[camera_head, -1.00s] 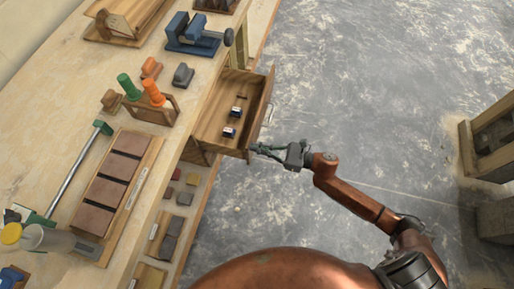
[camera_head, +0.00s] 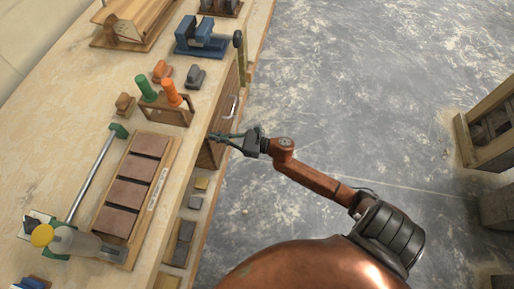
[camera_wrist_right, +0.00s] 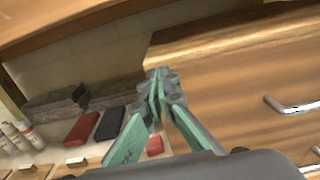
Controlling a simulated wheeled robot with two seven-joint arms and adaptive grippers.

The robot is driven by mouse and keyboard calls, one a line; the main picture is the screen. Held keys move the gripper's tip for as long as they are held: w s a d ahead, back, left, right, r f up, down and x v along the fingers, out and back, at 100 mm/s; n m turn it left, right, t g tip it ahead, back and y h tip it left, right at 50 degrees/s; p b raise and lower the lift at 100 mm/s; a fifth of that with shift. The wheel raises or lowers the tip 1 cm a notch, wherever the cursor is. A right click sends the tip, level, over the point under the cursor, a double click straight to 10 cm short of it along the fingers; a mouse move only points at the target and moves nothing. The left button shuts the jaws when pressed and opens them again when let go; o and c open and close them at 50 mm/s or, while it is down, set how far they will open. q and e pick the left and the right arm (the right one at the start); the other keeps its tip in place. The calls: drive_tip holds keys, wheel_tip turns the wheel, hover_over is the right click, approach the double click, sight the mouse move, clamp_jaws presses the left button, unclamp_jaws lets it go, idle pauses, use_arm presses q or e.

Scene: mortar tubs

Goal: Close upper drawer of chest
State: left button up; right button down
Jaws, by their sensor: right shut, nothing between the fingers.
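The wooden upper drawer (camera_head: 229,100) is at the bench's right side in the head view, with a metal handle on its front. Its inside no longer shows, and its front looks about in line with the chest. Whether a thin gap is left, I cannot tell. In the right wrist view, the drawer front (camera_wrist_right: 235,85) fills the right side, with its handle (camera_wrist_right: 292,106). My right gripper (camera_head: 212,137) is shut and empty, with its fingertips (camera_wrist_right: 160,82) at the near end of the drawer front; contact is unclear. My left gripper is out of view.
The bench top (camera_head: 75,110) holds a blue vise (camera_head: 200,38), a rack with green and orange handles (camera_head: 165,110) and a board of brown blocks (camera_head: 130,183). Small blocks lie on a lower shelf.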

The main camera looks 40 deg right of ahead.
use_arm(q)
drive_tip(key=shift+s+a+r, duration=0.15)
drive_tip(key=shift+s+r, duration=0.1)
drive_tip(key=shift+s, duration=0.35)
use_arm(e)
drive_tip(key=shift+w+a+r, duration=0.1)
drive_tip(key=shift+w+a, duration=0.1)
drive_tip(key=shift+w, duration=0.15)
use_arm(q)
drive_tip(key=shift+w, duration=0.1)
use_arm(e)
drive_tip(key=shift+s, duration=0.1)
use_arm(q)
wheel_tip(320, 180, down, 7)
drive_tip(key=p, duration=0.2)
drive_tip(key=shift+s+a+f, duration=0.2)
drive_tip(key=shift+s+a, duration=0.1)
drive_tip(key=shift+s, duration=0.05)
use_arm(e)
drive_tip(key=v, duration=1.4)
drive_tip(key=shift+d, duration=0.15)
